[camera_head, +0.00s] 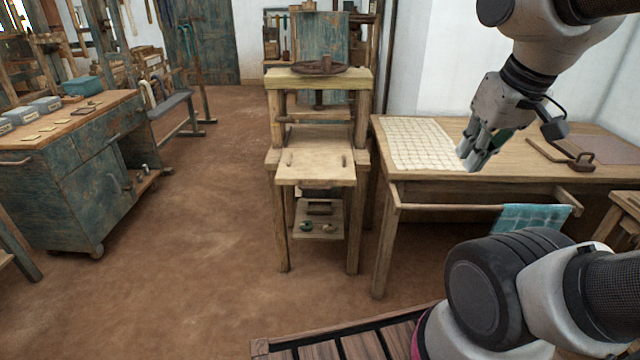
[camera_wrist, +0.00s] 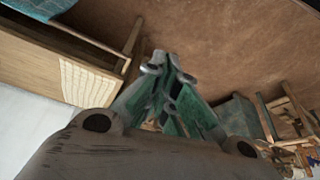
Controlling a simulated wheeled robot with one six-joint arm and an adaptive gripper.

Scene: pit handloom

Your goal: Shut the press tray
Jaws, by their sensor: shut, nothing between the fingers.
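The wooden press (camera_head: 361,105) stands at the middle of the head view, with a dark round wheel (camera_head: 320,68) on top. Its press tray (camera_head: 315,172), a pale flat board with two small dark marks or grips near its sides, sticks out of the front towards me. The tray looks empty. My gripper (camera_head: 470,158) is shut and empty, above the front of the table to the right of the press, apart from the tray. In the wrist view my gripper (camera_wrist: 166,68) shows its closed green and grey fingers; the press is mostly hidden behind them.
The table (camera_head: 440,165) bears a gridded sheet (camera_head: 420,143), and a teal cloth (camera_head: 530,218) hangs on its front rail. A low shelf (camera_head: 318,224) under the tray holds small items. A blue-green cabinet (camera_head: 85,180) stands left. Floor between cabinet and press is clear.

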